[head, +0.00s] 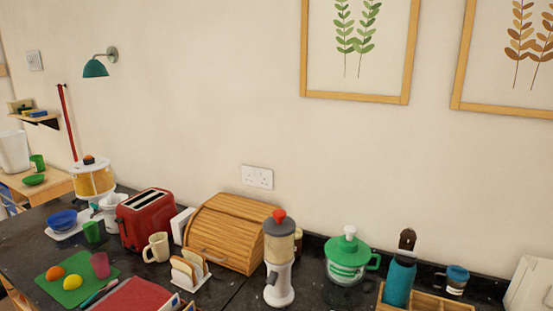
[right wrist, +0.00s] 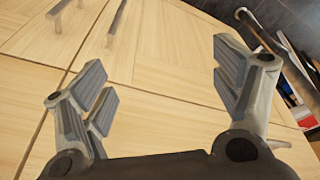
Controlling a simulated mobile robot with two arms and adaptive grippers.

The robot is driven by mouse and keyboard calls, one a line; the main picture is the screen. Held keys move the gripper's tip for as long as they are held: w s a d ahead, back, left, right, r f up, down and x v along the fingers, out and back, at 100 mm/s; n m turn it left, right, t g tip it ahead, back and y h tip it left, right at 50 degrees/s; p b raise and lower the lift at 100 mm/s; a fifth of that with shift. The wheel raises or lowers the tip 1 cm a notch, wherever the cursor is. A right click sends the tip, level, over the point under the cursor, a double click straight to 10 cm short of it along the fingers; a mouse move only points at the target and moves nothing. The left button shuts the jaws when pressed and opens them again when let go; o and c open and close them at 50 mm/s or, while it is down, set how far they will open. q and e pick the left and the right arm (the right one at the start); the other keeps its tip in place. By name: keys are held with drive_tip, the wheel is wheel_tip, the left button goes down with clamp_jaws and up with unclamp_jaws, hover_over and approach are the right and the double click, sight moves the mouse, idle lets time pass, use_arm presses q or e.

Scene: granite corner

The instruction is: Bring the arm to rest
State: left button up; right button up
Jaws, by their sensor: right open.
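My right gripper (right wrist: 162,92) shows in the right wrist view. Its grey ridged fingers are wide apart with nothing between them. Beyond the fingers are light wooden cupboard fronts (right wrist: 175,50) with bar handles, apart from the gripper as far as I can tell. Neither of my grippers shows in the head view, and my left gripper is in no frame.
A dark worktop (head: 215,290) holds a red toaster (head: 150,220), a wooden bread bin (head: 235,228), a grey-and-white grinder (head: 279,260), a green-lidded jar (head: 347,255) and a teal bottle (head: 399,280). In the right wrist view, a dark bar (right wrist: 258,32) and several blurred items lie at the right.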

drive_tip(key=s+d+f+g+b, duration=0.15)
drive_tip(key=s+f, duration=0.25)
drive_tip(key=f, duration=0.7)
drive_tip(key=s+f+t+b, duration=0.15)
drive_tip(key=s+f, duration=0.25)
drive_tip(key=f, duration=0.7)
drive_tip(key=s+d+f+g+b, duration=0.1)
drive_tip(key=s+d+f+b, duration=0.1)
drive_tip(key=s+f, duration=0.8)
drive_tip(key=shift+s+f+g+b, duration=0.2)
drive_tip(key=shift+s+g+b, duration=0.2)
drive_tip(key=shift+s+b, duration=0.4)
